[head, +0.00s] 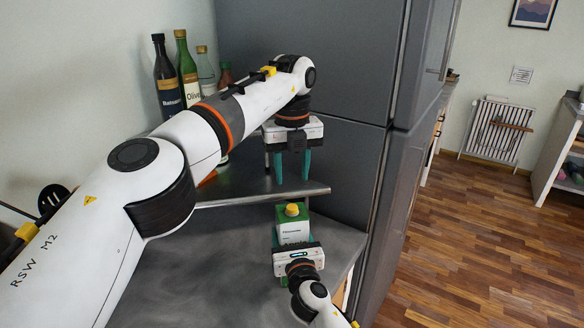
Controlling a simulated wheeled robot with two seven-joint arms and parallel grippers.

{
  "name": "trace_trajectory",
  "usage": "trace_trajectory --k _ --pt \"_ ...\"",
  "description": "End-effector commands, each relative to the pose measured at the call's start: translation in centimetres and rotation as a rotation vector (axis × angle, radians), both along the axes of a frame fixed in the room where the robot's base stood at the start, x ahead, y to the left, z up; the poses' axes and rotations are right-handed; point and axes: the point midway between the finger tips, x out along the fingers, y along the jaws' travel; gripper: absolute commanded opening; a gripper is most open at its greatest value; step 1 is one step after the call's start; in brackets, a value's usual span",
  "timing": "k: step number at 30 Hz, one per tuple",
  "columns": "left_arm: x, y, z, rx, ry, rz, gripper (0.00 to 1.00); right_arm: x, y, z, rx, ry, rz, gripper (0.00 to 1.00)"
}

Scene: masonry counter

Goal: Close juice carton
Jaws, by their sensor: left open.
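The juice carton (292,230) is white and green with a yellow cap (291,209) on top. It stands upright near the right end of the grey counter. My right gripper (293,238) comes from the front, with a teal finger against each side of the carton; its lower part is hidden behind the gripper. My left gripper (291,176) points down with its two teal fingers apart and nothing between them. In the picture it is above the cap and appears farther back, clear of the carton.
Several bottles (187,70) stand at the back left, partly behind my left arm. A raised shelf edge (262,198) runs behind the carton. A tall dark grey fridge (340,60) stands close on the right. The front of the counter (200,275) is bare.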

Motion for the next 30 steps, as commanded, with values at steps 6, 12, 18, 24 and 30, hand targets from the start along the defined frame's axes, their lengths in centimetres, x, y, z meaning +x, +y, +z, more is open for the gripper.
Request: trace_trajectory --k 6,12,18,24,30 --pt "0.0 0.0 0.2 0.000 -0.001 0.264 0.43 0.0 0.0 -0.1 -0.002 0.002 -0.001 0.00" --pt "0.0 0.0 0.3 0.000 -0.001 0.329 0.43 0.0 0.0 -0.1 -0.002 0.002 -0.001 0.00" --pt "0.0 0.0 0.3 0.000 -0.001 0.328 0.43 0.0 0.0 -0.1 -0.002 0.002 -0.001 0.00" --pt "0.0 0.1 -0.7 0.002 0.002 0.327 0.43 0.0 0.0 -0.1 -0.002 0.002 -0.001 0.00" --pt "0.0 0.1 -3.7 0.002 0.003 0.326 0.43 0.0 0.0 -0.1 -0.002 0.002 -0.001 0.00"
